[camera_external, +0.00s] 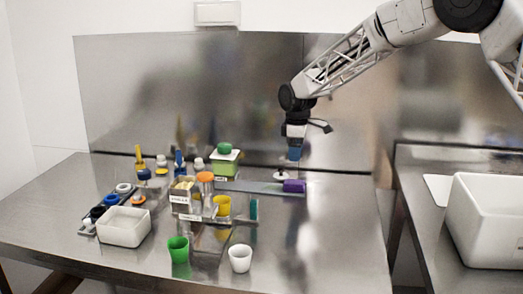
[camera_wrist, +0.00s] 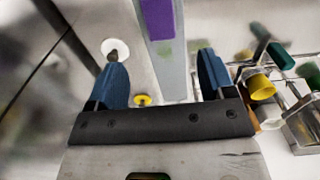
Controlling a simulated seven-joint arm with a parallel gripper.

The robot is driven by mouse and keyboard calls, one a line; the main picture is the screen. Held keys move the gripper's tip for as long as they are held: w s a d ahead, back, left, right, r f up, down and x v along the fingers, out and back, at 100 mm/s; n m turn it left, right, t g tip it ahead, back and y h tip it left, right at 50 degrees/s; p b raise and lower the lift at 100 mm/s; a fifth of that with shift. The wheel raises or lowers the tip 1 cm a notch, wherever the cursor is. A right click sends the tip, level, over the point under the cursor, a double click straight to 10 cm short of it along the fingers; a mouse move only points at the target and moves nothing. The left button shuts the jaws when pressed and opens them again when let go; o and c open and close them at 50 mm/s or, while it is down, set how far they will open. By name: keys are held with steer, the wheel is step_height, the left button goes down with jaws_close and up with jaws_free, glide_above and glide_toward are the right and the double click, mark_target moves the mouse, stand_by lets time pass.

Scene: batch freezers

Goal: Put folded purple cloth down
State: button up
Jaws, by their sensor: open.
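The folded purple cloth (camera_external: 294,186) lies on the right end of a long flat grey strip (camera_external: 250,187) on the steel table. In the wrist view the cloth (camera_wrist: 158,18) is at the top middle, on the strip (camera_wrist: 168,70), beyond my fingertips. My gripper (camera_external: 294,156) hangs above the table near the cloth, pointing down. In the wrist view its two blue fingers (camera_wrist: 163,62) are wide apart with nothing held between them. The cloth is apart from both fingers.
A white disc with a dark knob (camera_external: 281,175) lies just left of the cloth. Left of it stand a green-lidded tub (camera_external: 224,160), a yellow cup (camera_external: 222,206) and several containers. A green cup (camera_external: 178,249) and white cup (camera_external: 240,258) stand in front. The table's right side is clear.

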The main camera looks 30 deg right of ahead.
steer(key=s+a+r+m, duration=0.1)
steer(key=s+a+r, duration=0.1)
steer(key=s+r, duration=0.7)
steer(key=s+a+r+m+t, duration=0.15)
steer(key=s+r, duration=0.35)
steer(key=s, duration=0.7)
steer(key=s+a+r+m, duration=0.1)
steer(key=s+r+m, duration=0.1)
steer(key=s+r, duration=0.7)
steer(key=s+a+f+m, duration=0.1)
steer(key=s+f+m, duration=0.1)
steer(key=s, duration=1.7)
steer(key=s+a+f+m+t, duration=0.1)
steer(key=s+a+f+m, duration=0.1)
steer(key=s, duration=1.7)
steer(key=shift+f+m, duration=0.25)
steer(key=shift+m, duration=0.1)
steer(key=shift+o, duration=0.3)
steer(key=o, duration=0.4)
